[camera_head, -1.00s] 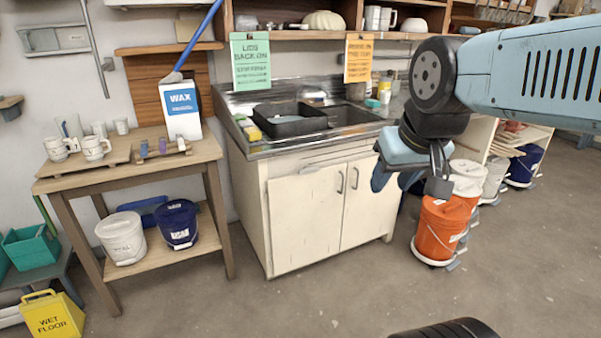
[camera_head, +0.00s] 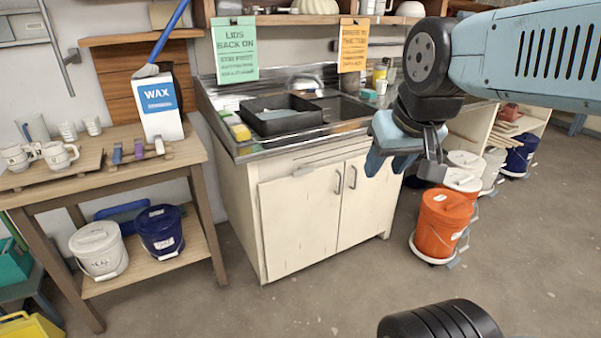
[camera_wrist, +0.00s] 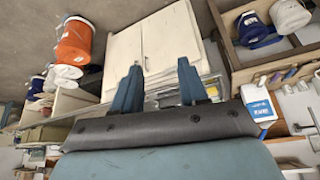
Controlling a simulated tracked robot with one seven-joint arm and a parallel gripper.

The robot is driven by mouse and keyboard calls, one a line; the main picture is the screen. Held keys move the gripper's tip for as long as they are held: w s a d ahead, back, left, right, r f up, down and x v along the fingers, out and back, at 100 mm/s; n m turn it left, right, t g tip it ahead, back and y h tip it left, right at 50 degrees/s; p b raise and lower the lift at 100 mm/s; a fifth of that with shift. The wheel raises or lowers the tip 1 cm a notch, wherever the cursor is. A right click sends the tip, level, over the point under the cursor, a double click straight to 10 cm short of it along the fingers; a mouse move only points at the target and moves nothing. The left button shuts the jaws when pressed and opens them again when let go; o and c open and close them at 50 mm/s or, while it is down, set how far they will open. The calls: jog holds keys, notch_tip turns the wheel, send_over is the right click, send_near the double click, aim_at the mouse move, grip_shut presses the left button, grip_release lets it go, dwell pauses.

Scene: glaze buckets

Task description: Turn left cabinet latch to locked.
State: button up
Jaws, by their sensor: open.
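The cream sink cabinet (camera_head: 240,222) stands ahead of me in the head view. Its left door (camera_head: 298,222) and right door (camera_head: 368,200) look closed, with a slim upright handle on each near the middle seam. I cannot make out a separate latch or its position. My gripper (camera_head: 398,168) is raised in front of the cabinet's right side, apart from it and hiding part of that side. In the wrist view my gripper (camera_wrist: 160,84) shows two blue fingers spread apart with nothing between them. The cabinet doors (camera_wrist: 150,42) appear there upside down beyond the fingertips.
A wooden bench (camera_head: 150,270) with mugs and a wax box (camera_head: 160,108) stands left. White (camera_head: 98,250) and blue (camera_head: 160,230) buckets sit on its lower shelf. An orange bucket (camera_head: 442,225) on a dolly stands right of the cabinet.

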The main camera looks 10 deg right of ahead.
aim_at(304, 173)
jog(key=shift+o, duration=0.6)
jog(key=shift+w, duration=0.1)
jog(key=w+d+f+n+t, duration=0.1)
jog(key=w+d+n+t, duration=0.1)
jog(key=w, duration=1)
jog(key=w+d+f+n+t, duration=0.1)
jog(key=w+n+t, duration=0.15)
jog(key=w, duration=0.85)
jog(key=w+d+f+n+t, duration=0.1)
jog(key=w+f+n, duration=0.25)
jog(key=w, duration=0.55)
jog(key=w+d+f+n+t, duration=0.1)
jog(key=w+d+f+n, duration=0.1)
jog(key=w+f, duration=0.5)
jog(key=w+f+n+t+y, duration=0.1)
jog(key=w+f+n+t, duration=0.3)
jog(key=w+f, duration=0.65)
notch_tip(304, 173, down, 17)
jog(key=a+n+t+y, duration=0.1)
jog(key=a+n+y, duration=0.1)
jog(key=n+y, duration=0.45)
jog(key=shift+n+h, duration=0.55)
jog(key=shift+h, duration=0.4)
jog(key=x, duration=1.4)
jog(key=shift+w+d+f, duration=0.1)
jog(key=shift+d+f, duration=0.1)
jog(key=shift+d, duration=0.05)
grip_shut()
